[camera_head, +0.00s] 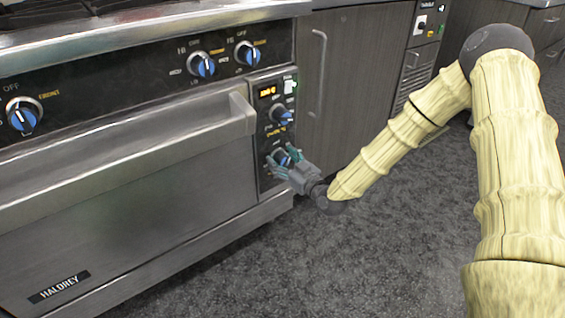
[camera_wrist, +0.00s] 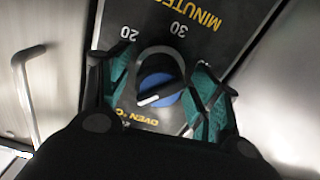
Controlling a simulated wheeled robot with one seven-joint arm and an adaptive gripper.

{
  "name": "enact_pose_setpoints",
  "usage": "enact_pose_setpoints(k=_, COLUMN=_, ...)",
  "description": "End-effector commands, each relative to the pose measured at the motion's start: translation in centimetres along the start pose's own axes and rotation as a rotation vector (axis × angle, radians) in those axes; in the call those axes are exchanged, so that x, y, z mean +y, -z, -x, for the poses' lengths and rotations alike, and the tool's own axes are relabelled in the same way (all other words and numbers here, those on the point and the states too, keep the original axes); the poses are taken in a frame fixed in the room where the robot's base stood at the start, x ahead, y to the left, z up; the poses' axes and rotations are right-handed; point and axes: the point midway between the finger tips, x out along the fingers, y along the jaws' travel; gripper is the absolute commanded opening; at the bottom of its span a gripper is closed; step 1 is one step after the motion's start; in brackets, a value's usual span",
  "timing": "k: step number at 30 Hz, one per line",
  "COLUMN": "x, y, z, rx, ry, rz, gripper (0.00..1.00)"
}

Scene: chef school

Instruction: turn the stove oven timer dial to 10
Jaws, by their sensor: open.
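The timer dial, a blue knob with a silver ring (camera_wrist: 158,85), sits between the two teal fingers in the wrist view. "MINUTES", "30" and "20" are printed around it, upside down. The knob's white line points to the lower left of that view. No 10 mark is readable. My gripper (camera_wrist: 162,90) is open, with one finger on each side of the dial; I cannot tell whether either finger touches it. In the head view, my gripper (camera_head: 286,160) is at the lowest dial on the oven's right-hand panel and partly covers that dial (camera_head: 281,157).
Another blue dial (camera_head: 280,114) is just above, below a lit display (camera_head: 267,92). The oven door handle (camera_head: 130,143) juts out to the left, ending close to the panel. Burner knobs (camera_head: 202,65) line the front above. A dark cabinet (camera_head: 355,70) stands right; the grey floor (camera_head: 290,255) is clear.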

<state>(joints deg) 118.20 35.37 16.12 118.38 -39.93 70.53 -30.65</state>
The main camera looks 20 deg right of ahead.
Motion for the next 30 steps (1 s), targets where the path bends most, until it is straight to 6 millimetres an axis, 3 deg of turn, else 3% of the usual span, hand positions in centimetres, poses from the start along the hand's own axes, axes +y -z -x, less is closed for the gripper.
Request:
enact_pose_setpoints(k=10, x=0.02, y=0.03, z=-0.3, rx=0.0, ry=0.0, rz=0.0, gripper=0.62)
enact_pose_setpoints(k=18, x=0.02, y=0.02, z=-0.29, rx=0.0, ry=0.0, rz=0.0, gripper=0.17)
enact_pose_setpoints(k=24, x=0.05, y=0.15, z=-0.27, rx=-0.001, ry=0.0, rz=-0.024, gripper=0.17)
enact_pose_setpoints(k=30, x=0.16, y=0.33, z=-0.26, rx=-0.001, ry=-0.002, rz=-0.166, gripper=0.17)
